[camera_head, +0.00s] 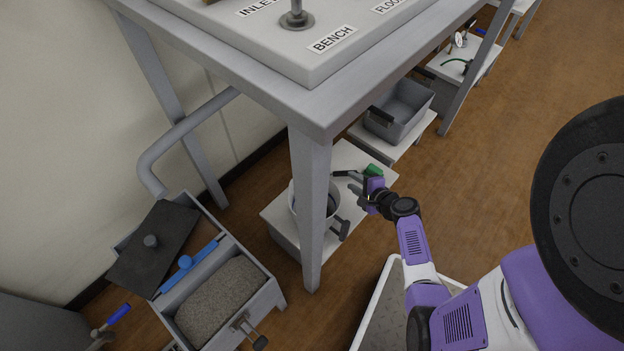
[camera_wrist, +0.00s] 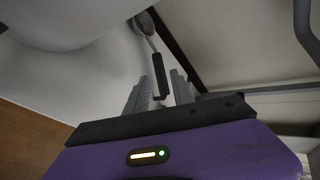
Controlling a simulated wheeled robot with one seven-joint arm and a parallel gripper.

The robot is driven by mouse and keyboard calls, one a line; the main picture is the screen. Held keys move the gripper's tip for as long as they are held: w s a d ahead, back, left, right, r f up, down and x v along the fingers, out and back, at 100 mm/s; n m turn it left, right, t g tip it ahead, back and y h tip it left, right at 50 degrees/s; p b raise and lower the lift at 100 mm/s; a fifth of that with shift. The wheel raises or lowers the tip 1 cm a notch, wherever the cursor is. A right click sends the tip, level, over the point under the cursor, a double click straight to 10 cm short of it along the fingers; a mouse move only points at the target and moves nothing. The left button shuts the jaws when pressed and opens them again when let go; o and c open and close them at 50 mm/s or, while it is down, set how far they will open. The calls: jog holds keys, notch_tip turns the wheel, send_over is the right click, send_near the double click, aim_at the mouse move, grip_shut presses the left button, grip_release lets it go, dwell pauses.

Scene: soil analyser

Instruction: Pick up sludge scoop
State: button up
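A scoop (camera_wrist: 159,72) with a grey metal bowl and a dark handle shows ahead of my gripper in the wrist view. Its handle points back toward my gripper (camera_wrist: 161,78). The two fingers are apart, and the handle lies in the gap between them in the picture; I cannot tell whether it is at fingertip depth. No finger is clearly touching it. In the head view my gripper (camera_head: 356,184) is over a low white table, beside a dark handle (camera_head: 345,174) that looks like the scoop's. The scoop's bowl end is hard to make out there.
A metal pot (camera_head: 335,196) stands on the low table (camera_head: 280,215), partly behind the bench leg (camera_head: 311,210). A green item (camera_head: 373,170) is close to my gripper. A grey bin (camera_head: 398,108) stands behind. A box of gravel (camera_head: 222,297) is at lower left.

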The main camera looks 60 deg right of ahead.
aim_at(341, 175)
jog(key=b+x, duration=0.3)
jog(key=x, duration=0.4)
jog(key=shift+w+f, duration=0.15)
jog(key=shift+f, duration=0.05)
grip_shut()
